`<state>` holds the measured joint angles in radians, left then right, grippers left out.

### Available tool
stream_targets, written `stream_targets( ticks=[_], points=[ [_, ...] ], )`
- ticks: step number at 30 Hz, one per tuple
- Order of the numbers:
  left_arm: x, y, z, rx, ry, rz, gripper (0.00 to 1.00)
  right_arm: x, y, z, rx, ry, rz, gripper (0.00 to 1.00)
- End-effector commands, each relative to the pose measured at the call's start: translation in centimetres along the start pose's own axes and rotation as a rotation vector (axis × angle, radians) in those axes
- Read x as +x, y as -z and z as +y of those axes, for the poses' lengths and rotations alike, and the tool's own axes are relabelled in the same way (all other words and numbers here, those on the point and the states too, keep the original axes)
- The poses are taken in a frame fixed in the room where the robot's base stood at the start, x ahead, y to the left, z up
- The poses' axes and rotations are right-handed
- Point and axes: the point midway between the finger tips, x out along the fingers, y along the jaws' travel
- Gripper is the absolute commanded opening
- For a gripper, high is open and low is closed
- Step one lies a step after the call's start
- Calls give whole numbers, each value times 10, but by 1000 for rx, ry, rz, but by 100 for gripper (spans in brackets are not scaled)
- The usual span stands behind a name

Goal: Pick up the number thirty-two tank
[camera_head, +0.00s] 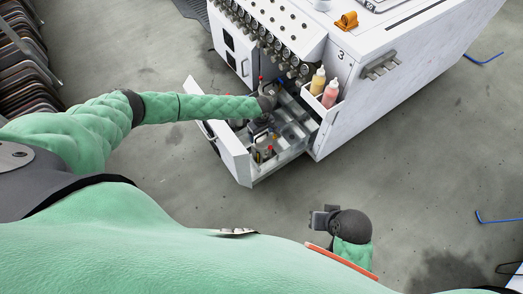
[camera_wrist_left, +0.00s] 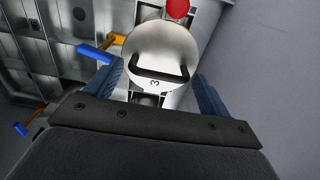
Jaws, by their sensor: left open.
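A round, pale metal tank (camera_wrist_left: 160,48) with a dark handle across its top lies ahead in the left wrist view. A dark mark on it reads like a 3; I cannot make out a full thirty-two. My left gripper (camera_wrist_left: 157,92) is open, with its blue fingers on either side of the tank's near part. I cannot tell whether they touch it. In the head view my left gripper (camera_head: 261,127) is down in the open drawer (camera_head: 236,160), where the tank is hard to pick out. My right gripper (camera_head: 318,218) hangs over the floor, its jaws unclear.
The white machine (camera_head: 355,110) stands behind the drawer, with a row of nozzles above. A yellow bottle (camera_head: 318,80) and a pink bottle (camera_head: 330,94) stand in a side holder by the drawer. Blue and orange-handled items (camera_wrist_left: 95,52) lie left of the tank. Floor in front is clear.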

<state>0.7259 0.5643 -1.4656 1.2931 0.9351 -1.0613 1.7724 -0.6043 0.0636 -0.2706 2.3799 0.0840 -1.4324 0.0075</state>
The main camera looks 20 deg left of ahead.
Motion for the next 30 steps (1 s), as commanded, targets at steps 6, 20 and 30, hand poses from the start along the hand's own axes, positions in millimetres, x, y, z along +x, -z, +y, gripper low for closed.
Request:
stream_targets(
  ticks=[6, 20, 30],
  points=[
    [14, -1, 0, 1, -1, 0, 81, -1, -1, 0, 0, -1, -2, 0],
    [14, -1, 0, 2, -1, 0, 28, 0, -1, 1, 0, -2, -4, 0],
    [11, 0, 2, 1, -4, 0, 0, -1, 0, 1, 0, -2, -4, 0]
  ],
)
